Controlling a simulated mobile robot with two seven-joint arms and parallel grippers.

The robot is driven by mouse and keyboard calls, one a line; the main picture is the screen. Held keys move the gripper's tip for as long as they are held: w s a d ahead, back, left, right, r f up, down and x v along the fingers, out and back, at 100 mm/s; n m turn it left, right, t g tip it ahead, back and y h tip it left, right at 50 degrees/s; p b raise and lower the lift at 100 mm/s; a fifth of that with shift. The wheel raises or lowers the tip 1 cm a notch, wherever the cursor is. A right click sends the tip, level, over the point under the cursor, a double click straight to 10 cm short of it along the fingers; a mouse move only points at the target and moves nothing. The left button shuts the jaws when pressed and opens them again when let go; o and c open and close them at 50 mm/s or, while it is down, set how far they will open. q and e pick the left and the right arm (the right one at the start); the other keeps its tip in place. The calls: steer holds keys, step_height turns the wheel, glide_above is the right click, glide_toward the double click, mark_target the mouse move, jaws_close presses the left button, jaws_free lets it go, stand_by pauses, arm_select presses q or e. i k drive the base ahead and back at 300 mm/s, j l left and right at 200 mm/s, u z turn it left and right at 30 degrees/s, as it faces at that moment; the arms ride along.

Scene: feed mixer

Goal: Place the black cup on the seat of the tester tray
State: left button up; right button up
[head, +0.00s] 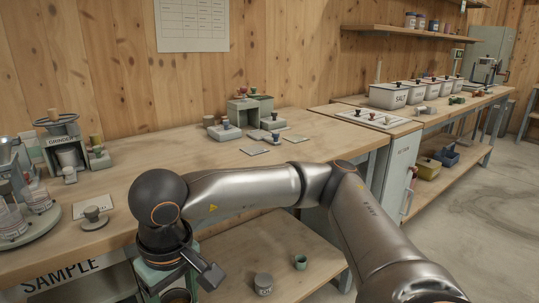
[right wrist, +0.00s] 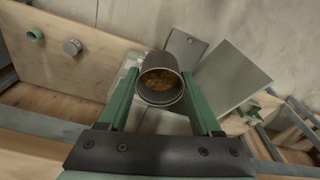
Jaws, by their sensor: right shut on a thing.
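The black cup (right wrist: 160,84) is held upright or nearly so between the two green fingers of my right gripper (right wrist: 160,96). Its open rim faces the right wrist camera, and brown-yellow grains show inside. In the head view my right gripper (head: 172,284) hangs at the lower edge, in front of the bench, and the cup is mostly hidden there. I cannot tell for sure which item is the tester tray. A round grey tray (head: 32,232) with jars stands at the bench's left end. My left gripper is not in view.
A grinder (head: 64,140) stands at the back left of the wooden bench (head: 150,155). Grey blocks with knobs (head: 224,132) stand farther right. The middle of the bench is clear.

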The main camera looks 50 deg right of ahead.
mark_target(261, 134)
steer(key=k+l, duration=0.1)
steer(key=l, duration=0.5)
steer(key=k+l, duration=0.1)
steer(key=l, duration=0.45)
steer(key=k+l, duration=0.1)
steer(key=l, duration=0.5)
steer(key=k+l, duration=0.1)
steer(key=l, duration=0.5)
